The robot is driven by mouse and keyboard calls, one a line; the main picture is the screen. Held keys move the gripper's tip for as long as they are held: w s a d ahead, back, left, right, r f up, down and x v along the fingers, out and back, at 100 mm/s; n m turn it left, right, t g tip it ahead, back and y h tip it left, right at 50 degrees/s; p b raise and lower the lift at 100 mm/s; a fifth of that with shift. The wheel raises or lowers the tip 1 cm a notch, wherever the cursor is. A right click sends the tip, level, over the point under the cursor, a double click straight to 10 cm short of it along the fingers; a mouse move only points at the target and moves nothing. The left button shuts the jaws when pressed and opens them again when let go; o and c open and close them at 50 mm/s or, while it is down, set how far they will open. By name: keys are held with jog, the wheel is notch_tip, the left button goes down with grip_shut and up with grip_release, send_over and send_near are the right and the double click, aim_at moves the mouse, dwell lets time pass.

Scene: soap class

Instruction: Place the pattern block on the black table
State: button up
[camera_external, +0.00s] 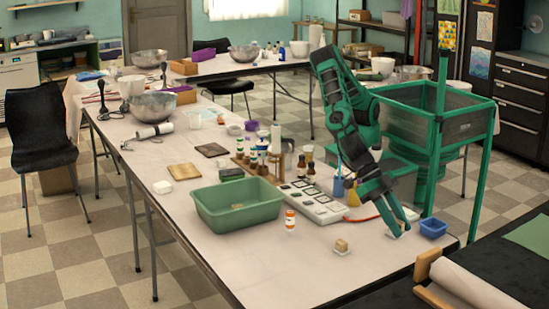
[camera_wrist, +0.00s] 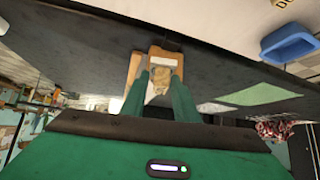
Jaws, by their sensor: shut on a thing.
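My gripper (camera_external: 398,228) hangs low at the right end of the white-topped table (camera_external: 290,275). In the wrist view, its two green fingers (camera_wrist: 152,92) are shut on a small tan-and-white block (camera_wrist: 161,77), which I take as the pattern block. In the external view only a pale bit of it (camera_external: 393,235) shows at the fingertips. I cannot tell whether it touches the tabletop. The black table (camera_external: 500,237) is at the lower right; its dark top (camera_wrist: 75,65) also spans the wrist view.
A blue tray (camera_external: 433,227) stands right beside my gripper. A paper roll on a wooden holder (camera_external: 465,284) and a green sheet (camera_external: 530,236) lie on the black table. A green basin (camera_external: 238,219) is farther left.

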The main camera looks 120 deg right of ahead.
jog(key=s+a+n+g, duration=0.1)
jog(key=s+a, duration=0.5)
jog(key=s, duration=0.4)
jog(key=s+a, duration=0.5)
jog(key=s, duration=0.4)
jog(key=s+a+n+g, duration=0.1)
jog(key=s+a, duration=0.5)
jog(key=s, duration=0.4)
jog(key=w+f, duration=0.2)
jog(key=w, duration=0.1)
jog(key=w+f, duration=0.2)
jog(key=w, duration=0.2)
jog(key=w+d+f, duration=0.1)
jog(key=w+f, duration=0.1)
jog(key=w, duration=0.2)
jog(key=shift+w+f, duration=0.15)
jog(key=shift+f, duration=2.1)
jog(key=shift+f, duration=0.1)
jog(key=o, duration=1)
jog(key=v, duration=1.2)
jog(key=shift+a+r, duration=0.1)
jog(key=shift+r, duration=0.15)
